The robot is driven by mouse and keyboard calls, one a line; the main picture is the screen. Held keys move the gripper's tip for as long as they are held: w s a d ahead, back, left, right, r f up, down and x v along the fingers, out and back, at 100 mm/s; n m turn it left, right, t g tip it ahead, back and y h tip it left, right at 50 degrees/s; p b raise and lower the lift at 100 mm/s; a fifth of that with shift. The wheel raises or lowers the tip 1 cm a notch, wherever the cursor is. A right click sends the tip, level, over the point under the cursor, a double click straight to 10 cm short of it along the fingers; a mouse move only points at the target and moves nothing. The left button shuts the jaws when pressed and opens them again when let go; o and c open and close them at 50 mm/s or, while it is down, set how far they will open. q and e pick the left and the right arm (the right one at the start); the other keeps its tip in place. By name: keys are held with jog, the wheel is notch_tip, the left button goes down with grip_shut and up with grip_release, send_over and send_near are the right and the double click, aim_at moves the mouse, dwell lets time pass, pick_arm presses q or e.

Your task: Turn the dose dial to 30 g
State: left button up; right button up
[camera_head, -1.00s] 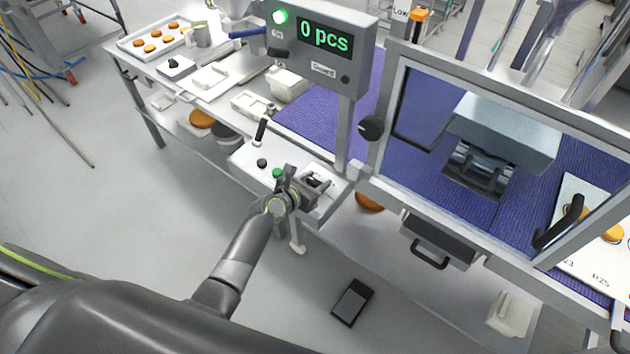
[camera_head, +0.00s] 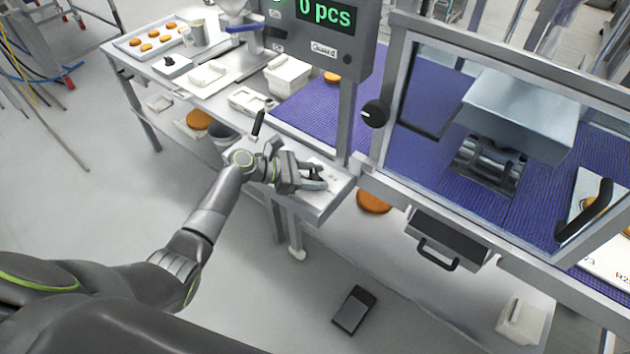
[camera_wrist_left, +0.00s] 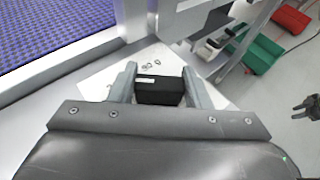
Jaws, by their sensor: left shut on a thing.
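The dose dial is a black block-shaped knob with a white mark (camera_wrist_left: 160,90) on a pale panel, in the left wrist view. My left gripper (camera_wrist_left: 160,85) is shut on it, one finger on each side. In the head view my left gripper (camera_head: 318,178) is at the right part of the control box (camera_head: 325,205) and mostly hides the dial. Small printed marks show beyond the knob, too small to read, so I cannot tell its setting. A small dark gripper, apparently my right one (camera_wrist_left: 305,106), shows at the right edge of the left wrist view.
A black lever (camera_head: 258,122) stands on the control box behind my left wrist. The display (camera_head: 325,12) reads 0 pcs. A post, a guard frame with a black knob (camera_head: 374,113) and a purple belt (camera_head: 310,108) lie beyond.

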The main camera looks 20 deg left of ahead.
pick_arm(q)
jog(key=shift+f+m+g+h+b, duration=0.1)
jog(key=shift+m+g+h+b, duration=0.5)
jog(key=shift+m+g+b, duration=0.9)
jog(key=shift+m+g+p, duration=0.3)
jog(key=shift+g, duration=0.2)
jog(key=o, duration=1)
jog(key=shift+a, duration=0.1)
jog(key=b+v, duration=0.3)
jog(key=v, duration=1.3)
jog(key=shift+s+a+r, duration=0.1)
jog(key=shift+a+r, duration=0.2)
jog(key=shift+a, duration=0.3)
